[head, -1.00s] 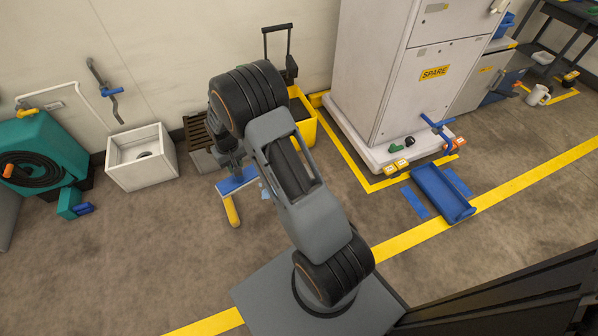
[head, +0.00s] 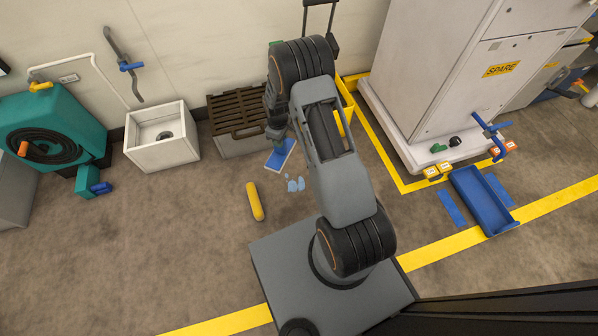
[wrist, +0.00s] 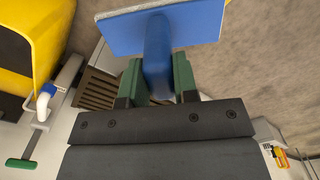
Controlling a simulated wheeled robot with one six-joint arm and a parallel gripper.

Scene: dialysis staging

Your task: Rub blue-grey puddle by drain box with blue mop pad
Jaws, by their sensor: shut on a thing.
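The blue mop pad (head: 280,157) has a pale edge and is tilted in the head view. In the wrist view the pad (wrist: 165,30) hangs from a blue grip (wrist: 158,65) between my green fingers. My gripper (head: 277,132) is shut on this grip, beside the slatted brown-topped box (head: 238,104). The blue-grey puddle (head: 294,184) lies on the floor as small patches, just below and right of the pad. I see a gap between pad and puddle, but cannot tell the pad's height. The puddle does not show in the wrist view.
A yellow cylinder (head: 255,201) lies on the floor left of the puddle. A white box with a drain hole (head: 161,151) stands further left. A yellow bucket (wrist: 25,45) is close by on the right in the head view. Open floor lies left of my base.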

